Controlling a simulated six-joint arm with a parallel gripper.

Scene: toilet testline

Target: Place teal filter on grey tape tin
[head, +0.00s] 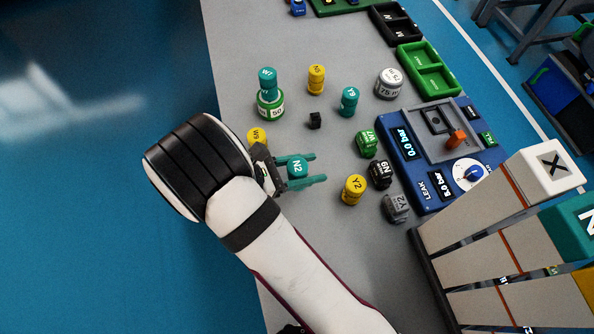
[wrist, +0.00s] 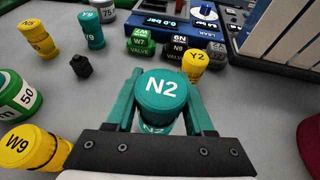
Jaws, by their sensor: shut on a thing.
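My gripper (head: 317,168) is shut on a teal filter marked N2 (head: 297,167). The filter stands between the teal fingers, and its top also shows in the wrist view (wrist: 163,92). The grey tape tin (head: 389,83), marked 75, stands at the upper right of the grey table in the head view, apart from my gripper. Its top looks bare. It shows partly at the top edge of the wrist view (wrist: 106,12). Whether the held filter touches the table is hard to tell.
A teal filter (head: 268,78) sits on a green tin (head: 270,104). Another teal filter (head: 349,100) and a small black block (head: 314,121) stand between my gripper and the grey tin. Yellow filters and valves (head: 380,174) stand nearby. A blue leak tester (head: 437,155) lies right.

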